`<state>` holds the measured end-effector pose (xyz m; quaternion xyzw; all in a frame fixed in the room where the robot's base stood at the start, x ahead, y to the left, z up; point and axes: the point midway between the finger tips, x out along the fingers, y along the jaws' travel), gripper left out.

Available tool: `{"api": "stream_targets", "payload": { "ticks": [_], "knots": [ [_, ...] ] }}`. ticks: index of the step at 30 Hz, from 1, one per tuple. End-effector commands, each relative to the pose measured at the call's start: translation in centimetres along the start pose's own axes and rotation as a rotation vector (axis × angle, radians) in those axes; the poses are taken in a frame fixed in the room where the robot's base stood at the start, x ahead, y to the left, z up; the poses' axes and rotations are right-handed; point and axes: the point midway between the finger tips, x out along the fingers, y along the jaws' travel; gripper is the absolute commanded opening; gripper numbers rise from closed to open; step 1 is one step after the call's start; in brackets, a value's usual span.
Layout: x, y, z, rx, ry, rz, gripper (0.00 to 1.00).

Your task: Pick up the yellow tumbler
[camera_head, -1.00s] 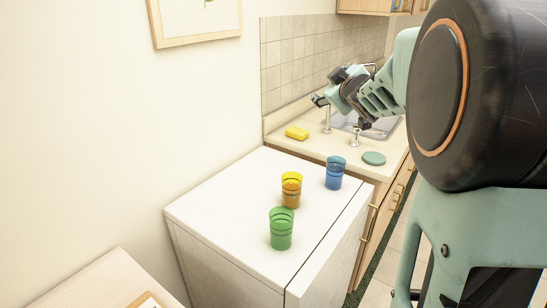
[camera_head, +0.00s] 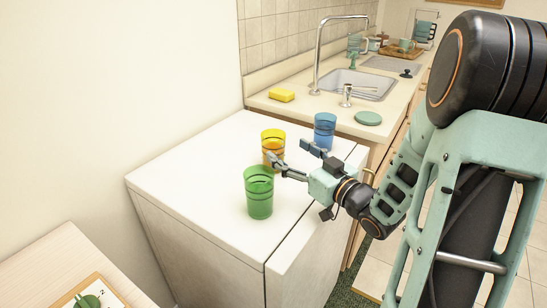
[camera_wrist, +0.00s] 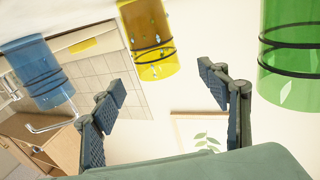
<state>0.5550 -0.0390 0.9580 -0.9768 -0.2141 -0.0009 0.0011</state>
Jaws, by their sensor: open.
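My gripper (camera_head: 290,152) is open and empty, to the right of the yellow tumbler and low over the top. One finger overlaps the yellow tumbler's lower right edge in the head view; I cannot tell whether it touches. Both fingers are spread apart in the wrist view (camera_wrist: 168,108).
The green tumbler (camera_head: 259,193) stands in front of the yellow one, close to my gripper. The blue tumbler (camera_head: 325,130) stands behind to the right. The white top (camera_head: 180,175) is clear at left.

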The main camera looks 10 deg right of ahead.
Motion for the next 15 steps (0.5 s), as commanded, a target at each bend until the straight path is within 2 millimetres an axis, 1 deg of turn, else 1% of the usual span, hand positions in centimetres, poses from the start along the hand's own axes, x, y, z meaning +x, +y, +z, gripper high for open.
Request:
{"api": "stream_targets", "payload": {
  "ticks": [1,3,10,15],
  "knots": [
    [0.9,-0.1,0.1,0.000,0.000,-0.004,0.68],
    [1.9,-0.1,0.1,-0.001,-0.001,-0.003,0.68],
    [3.7,0.1,0.1,-0.001,-0.002,-0.002,0.68],
    [6.3,0.3,0.0,-0.001,-0.001,-0.002,0.68]
  ]
}}
